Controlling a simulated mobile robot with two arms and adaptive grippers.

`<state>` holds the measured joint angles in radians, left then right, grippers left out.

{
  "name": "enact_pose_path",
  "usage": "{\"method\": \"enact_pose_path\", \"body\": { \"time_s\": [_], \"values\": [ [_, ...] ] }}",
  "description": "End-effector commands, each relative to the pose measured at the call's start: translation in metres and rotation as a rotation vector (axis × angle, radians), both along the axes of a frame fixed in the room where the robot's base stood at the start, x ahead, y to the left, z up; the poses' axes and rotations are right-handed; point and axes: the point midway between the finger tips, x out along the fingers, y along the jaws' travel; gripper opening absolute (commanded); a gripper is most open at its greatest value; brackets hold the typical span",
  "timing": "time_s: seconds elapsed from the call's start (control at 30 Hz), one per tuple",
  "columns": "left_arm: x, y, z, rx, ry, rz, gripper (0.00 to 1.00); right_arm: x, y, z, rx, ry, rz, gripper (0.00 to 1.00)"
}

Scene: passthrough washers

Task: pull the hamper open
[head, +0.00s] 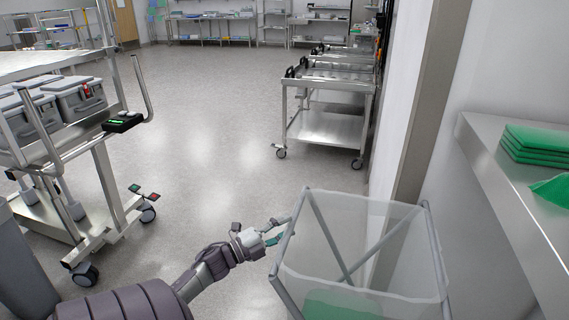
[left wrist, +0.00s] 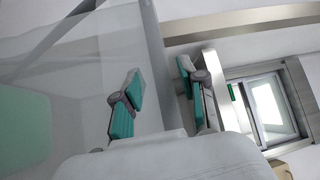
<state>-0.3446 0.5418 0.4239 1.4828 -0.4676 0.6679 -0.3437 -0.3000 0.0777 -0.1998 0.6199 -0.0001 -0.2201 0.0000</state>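The hamper (head: 352,228) stands at the lower right of the head view. It has a grey tube frame and a pale, see-through bag with something green low inside. My left gripper (head: 280,231) is at the hamper's left top rim. In the left wrist view, the teal-padded fingers of the left gripper (left wrist: 162,82) are apart. A grey bar of the hamper frame (left wrist: 153,45) runs between them, with a gap showing on the right finger's side. Whether the other finger touches the bar I cannot tell. My right gripper is in neither view.
A wall with a steel shelf (head: 497,170) holding folded green cloths (head: 535,143) is right of the hamper. Steel carts (head: 325,125) stand beyond it. A wheeled rack with grey bins (head: 78,98) stands at left. The floor (head: 215,130) between is clear.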

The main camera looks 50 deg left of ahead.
Motion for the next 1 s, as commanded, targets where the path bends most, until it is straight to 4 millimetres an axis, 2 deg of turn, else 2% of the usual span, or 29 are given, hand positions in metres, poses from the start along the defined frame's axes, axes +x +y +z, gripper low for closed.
{"method": "enact_pose_path", "body": {
  "time_s": [0.23, 0.37, 0.47, 0.8, 1.0],
  "values": [
    [0.000, -0.002, 0.000, 0.000, -0.002, -0.004, 0.43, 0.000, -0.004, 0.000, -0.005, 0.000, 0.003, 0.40],
    [-0.008, 0.000, -0.002, 0.001, 0.000, -0.003, 0.43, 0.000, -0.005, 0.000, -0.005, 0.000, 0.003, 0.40],
    [-0.023, 0.002, -0.004, 0.000, 0.002, -0.002, 0.43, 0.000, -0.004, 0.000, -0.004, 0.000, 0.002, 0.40],
    [-0.092, 0.016, -0.014, 0.000, 0.002, 0.000, 0.43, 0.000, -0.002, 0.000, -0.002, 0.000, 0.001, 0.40],
    [-0.114, 0.020, -0.017, 0.000, 0.001, 0.000, 0.43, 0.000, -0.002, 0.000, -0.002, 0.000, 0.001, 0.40]
  ]
}}
